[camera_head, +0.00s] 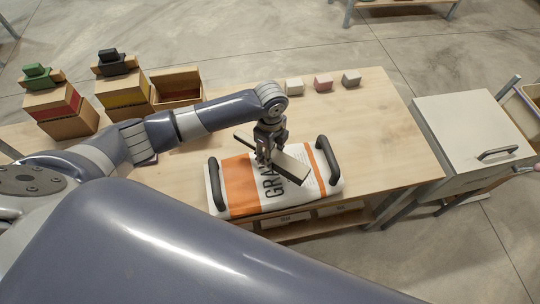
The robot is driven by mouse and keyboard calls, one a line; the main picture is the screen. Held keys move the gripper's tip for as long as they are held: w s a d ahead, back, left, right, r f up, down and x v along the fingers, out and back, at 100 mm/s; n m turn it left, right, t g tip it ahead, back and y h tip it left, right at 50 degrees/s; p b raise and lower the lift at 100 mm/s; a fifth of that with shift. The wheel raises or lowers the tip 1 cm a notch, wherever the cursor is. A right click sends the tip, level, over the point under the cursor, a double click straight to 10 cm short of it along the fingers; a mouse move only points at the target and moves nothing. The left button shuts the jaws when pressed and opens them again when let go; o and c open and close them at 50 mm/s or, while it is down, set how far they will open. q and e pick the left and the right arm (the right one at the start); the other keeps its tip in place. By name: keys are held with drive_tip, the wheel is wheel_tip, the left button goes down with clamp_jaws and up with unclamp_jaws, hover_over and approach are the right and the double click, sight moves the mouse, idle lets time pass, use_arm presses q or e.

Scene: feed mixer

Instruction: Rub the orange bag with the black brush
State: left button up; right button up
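The bag (238,182) lies flat on the wooden table, white with a broad orange band, partly hidden black lettering and a black handle at each end. My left gripper (267,152) is over the middle of the bag, pointing down. It appears shut on a long flat bar (291,169) with a pale face and dark edge, slanting across the bag; I cannot tell whether the bar touches it. A black-topped block, perhaps the black brush (112,62), sits on a yellow-banded box at the back left.
A green-topped block (38,75) sits on a red-banded box (62,112). An open box (177,86) and white, pink and grey blocks (323,83) stand along the back. A pale cabinet (470,130) stands right. The table's right part is clear.

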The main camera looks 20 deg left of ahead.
use_arm(q)
drive_tip(key=shift+r, duration=0.8)
drive_tip(key=shift+r, duration=0.1)
drive_tip(key=shift+r, duration=1.4)
